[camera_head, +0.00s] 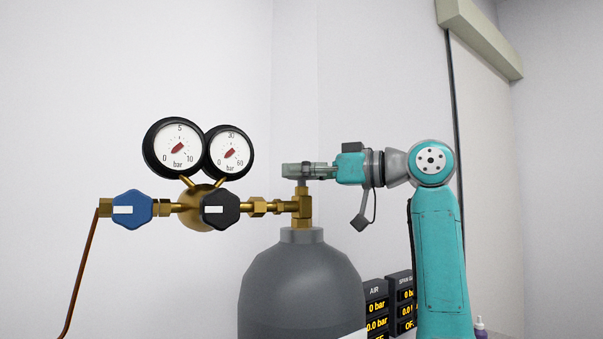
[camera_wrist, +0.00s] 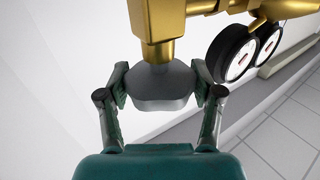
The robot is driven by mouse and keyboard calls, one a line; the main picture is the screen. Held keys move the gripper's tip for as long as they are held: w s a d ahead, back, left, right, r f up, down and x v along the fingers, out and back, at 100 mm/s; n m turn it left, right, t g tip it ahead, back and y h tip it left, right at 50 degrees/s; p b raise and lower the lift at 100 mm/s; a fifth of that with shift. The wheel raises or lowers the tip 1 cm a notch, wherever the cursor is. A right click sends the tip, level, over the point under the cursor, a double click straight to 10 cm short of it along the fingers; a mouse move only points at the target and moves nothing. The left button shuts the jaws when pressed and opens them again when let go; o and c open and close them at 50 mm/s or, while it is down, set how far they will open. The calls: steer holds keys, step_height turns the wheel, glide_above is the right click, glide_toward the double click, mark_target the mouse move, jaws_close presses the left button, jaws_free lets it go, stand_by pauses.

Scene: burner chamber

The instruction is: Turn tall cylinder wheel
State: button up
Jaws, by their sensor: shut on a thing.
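The tall cylinder (camera_head: 300,290) is dark grey and stands upright, with a brass valve (camera_head: 302,208) on its neck. The grey cylinder wheel (camera_head: 300,171) sits on top of the valve. My gripper (camera_head: 310,171) comes in from the right, level, and is shut on the wheel. In the wrist view, the wheel (camera_wrist: 162,88) lies between the two fingers of my gripper (camera_wrist: 162,92), with one finger against each side. The brass valve (camera_wrist: 158,22) shows beyond it. In the head view, the fingers hide part of the wheel.
Left of the valve is a brass regulator with two round gauges (camera_head: 172,146) (camera_head: 230,150), a black knob (camera_head: 221,208) and a blue knob (camera_head: 132,209). A copper pipe (camera_head: 82,270) runs down at far left. Display panels (camera_head: 376,308) stand behind the cylinder at right.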

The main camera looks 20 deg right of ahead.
steer(key=n+g+y, duration=0.2)
steer(key=g, duration=0.2)
steer(key=n+g+y, duration=0.1)
steer(key=n+g, duration=0.2)
steer(key=shift+g+y, duration=0.4)
steer(key=shift+n+g, duration=2.5)
steer(key=shift+g, duration=1)
steer(key=shift+n+g, duration=0.3)
steer(key=shift+g, duration=0.1)
steer(key=o, duration=1.1)
steer(key=shift+o, duration=0.2)
steer(key=shift+f+m+t, duration=0.1)
steer(key=shift+m+t, duration=0.4)
steer(key=shift+t, duration=0.2)
